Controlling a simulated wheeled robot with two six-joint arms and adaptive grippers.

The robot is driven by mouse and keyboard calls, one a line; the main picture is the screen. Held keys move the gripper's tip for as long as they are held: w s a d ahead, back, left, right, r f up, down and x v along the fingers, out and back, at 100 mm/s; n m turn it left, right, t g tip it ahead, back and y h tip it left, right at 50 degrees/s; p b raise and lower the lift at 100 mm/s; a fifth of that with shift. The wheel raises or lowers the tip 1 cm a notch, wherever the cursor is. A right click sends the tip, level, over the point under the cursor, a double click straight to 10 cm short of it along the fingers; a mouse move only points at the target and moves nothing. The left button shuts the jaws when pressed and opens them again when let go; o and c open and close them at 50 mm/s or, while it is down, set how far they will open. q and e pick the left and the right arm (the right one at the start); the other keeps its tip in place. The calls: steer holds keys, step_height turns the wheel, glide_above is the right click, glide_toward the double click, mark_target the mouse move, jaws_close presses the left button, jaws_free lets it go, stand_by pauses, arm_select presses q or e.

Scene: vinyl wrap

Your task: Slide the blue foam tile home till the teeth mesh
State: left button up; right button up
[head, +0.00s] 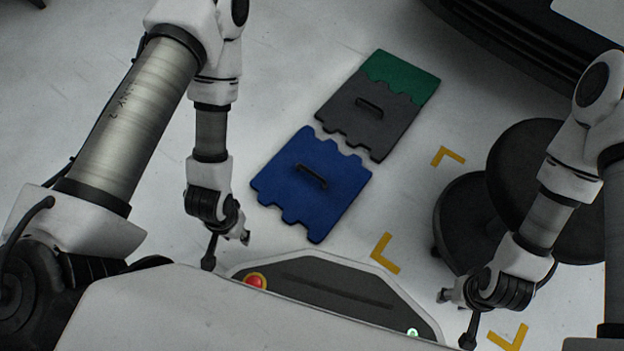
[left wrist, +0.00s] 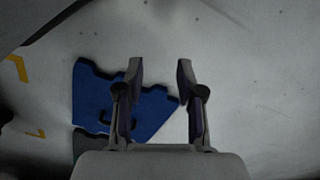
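The blue foam tile (head: 306,201) lies flat on the floor with a black handle on top. The grey foam tile (head: 349,114), also with a handle, lies beyond it and adjoins a green tile (head: 401,75). A narrow pale gap shows between the blue and grey teeth. My left gripper (head: 228,252) is left of and nearer than the blue tile, apart from it. In the left wrist view my left gripper (left wrist: 157,72) is open and empty, with the blue tile (left wrist: 150,112) behind its fingers. My right gripper (head: 455,318) is at the lower right, away from the tiles; its opening is unclear.
Yellow corner marks (head: 386,254) lie on the floor right of the tiles. A dark round stool (head: 540,165) stands at the right. A dark piece of furniture (head: 500,40) is at the top right. The pale floor left of the tiles is clear.

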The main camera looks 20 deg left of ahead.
arm_select(q)
steer(key=shift+s, duration=0.2)
jaws_close()
steer(key=m+p, duration=0.4)
steer(key=p, duration=0.7)
glide_above(305, 182)
steer(key=s+a, duration=0.2)
steer(key=s, duration=0.1)
steer(key=shift+m, duration=0.3)
steer(key=f+b, duration=0.3)
steer(key=f, duration=0.1)
steer(key=f+b, duration=0.6)
steer(key=f, duration=0.1)
steer(key=shift+s+d+f+b, duration=0.3)
steer(key=shift+s+d+b, duration=0.05)
steer(key=shift+d+b, duration=0.05)
steer(key=w, duration=0.2)
steer(key=w+d+b, duration=0.1)
steer(key=shift+w+r, duration=0.2)
steer(key=shift+r, duration=0.05)
steer(key=shift+w+d+r, duration=0.1)
steer(key=shift+w+d, duration=0.05)
steer(key=shift+w, duration=0.1)
